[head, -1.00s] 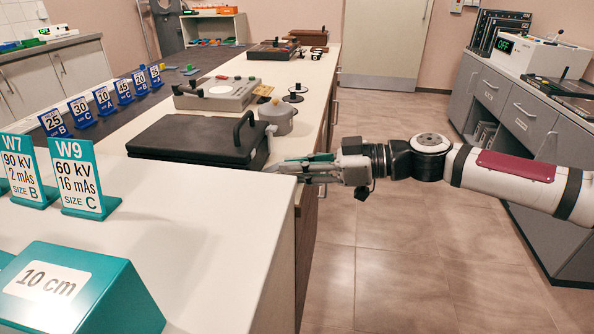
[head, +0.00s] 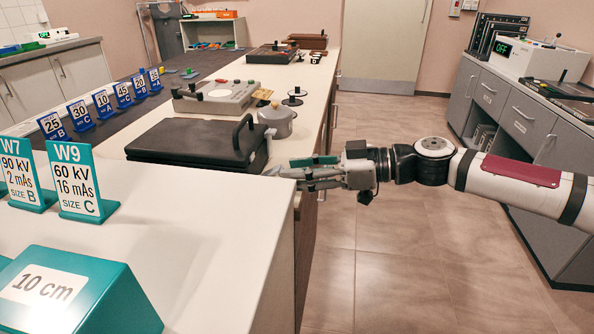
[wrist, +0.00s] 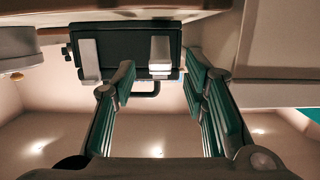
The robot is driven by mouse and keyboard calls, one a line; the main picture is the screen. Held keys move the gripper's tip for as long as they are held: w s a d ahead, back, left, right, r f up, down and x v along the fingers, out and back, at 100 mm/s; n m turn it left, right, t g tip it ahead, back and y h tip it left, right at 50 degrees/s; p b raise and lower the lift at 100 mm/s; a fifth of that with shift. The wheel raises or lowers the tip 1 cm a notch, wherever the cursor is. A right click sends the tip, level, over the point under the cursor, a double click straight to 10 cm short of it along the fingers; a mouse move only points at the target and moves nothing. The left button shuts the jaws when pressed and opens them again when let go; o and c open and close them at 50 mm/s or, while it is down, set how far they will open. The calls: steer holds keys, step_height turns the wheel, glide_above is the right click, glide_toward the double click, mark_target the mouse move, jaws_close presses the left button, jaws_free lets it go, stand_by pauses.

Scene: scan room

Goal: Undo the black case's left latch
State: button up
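The black case (head: 195,142) lies shut on the white counter, its black handle (head: 241,138) at the right end. In the wrist view the case (wrist: 125,42) shows its front, with a pale left-hand latch (wrist: 89,60), a pale right-hand latch (wrist: 160,55) and the handle (wrist: 145,90) between them. The right-hand latch's lower end looks thicker and brighter. My gripper (head: 292,172) is just off the counter's edge, right of the case. In the wrist view its green-padded fingers (wrist: 160,82) are apart and empty, with the right-hand latch beyond the gap. Contact is not visible.
The counter edge (head: 280,215) runs close beside my fingers. A grey pot (head: 277,120) and a grey device (head: 215,95) stand behind the case. Teal W7 and W9 cards (head: 80,182) stand in front. The floor (head: 400,260) to the right is clear.

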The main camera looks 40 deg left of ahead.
steer(key=v, duration=1.1)
steer(key=shift+d+f, duration=0.1)
